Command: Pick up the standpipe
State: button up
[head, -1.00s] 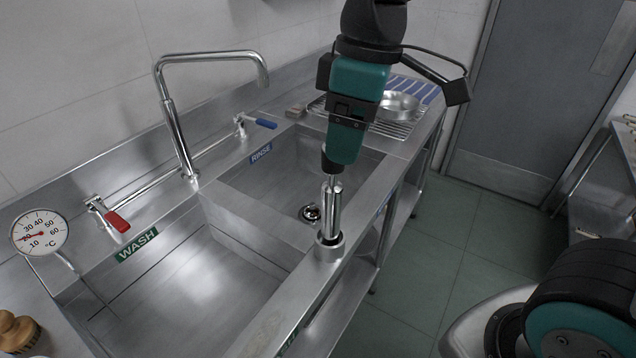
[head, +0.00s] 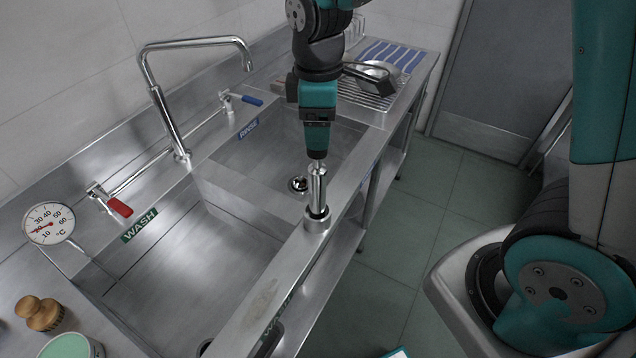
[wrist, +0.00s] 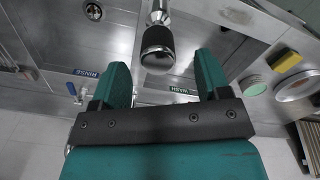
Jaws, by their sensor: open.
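The standpipe (head: 317,187) is a shiny metal tube, upright in a round metal collar (head: 317,221) on the sink unit's front rim. Nothing is held.
The wash basin (head: 190,270) and rinse basin (head: 255,175) lie left of the standpipe. A tall tap (head: 165,110) rises behind them. A dial thermometer (head: 49,224), a wooden brush (head: 38,313) and a green tub (head: 72,347) are at lower left. Floor (head: 400,240) is open at right.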

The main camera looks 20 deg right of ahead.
jog(key=shift+w+f+p, duration=0.2)
jog(key=shift+f+p, duration=0.85)
jog(key=shift+f, duration=1.6)
grip_shut()
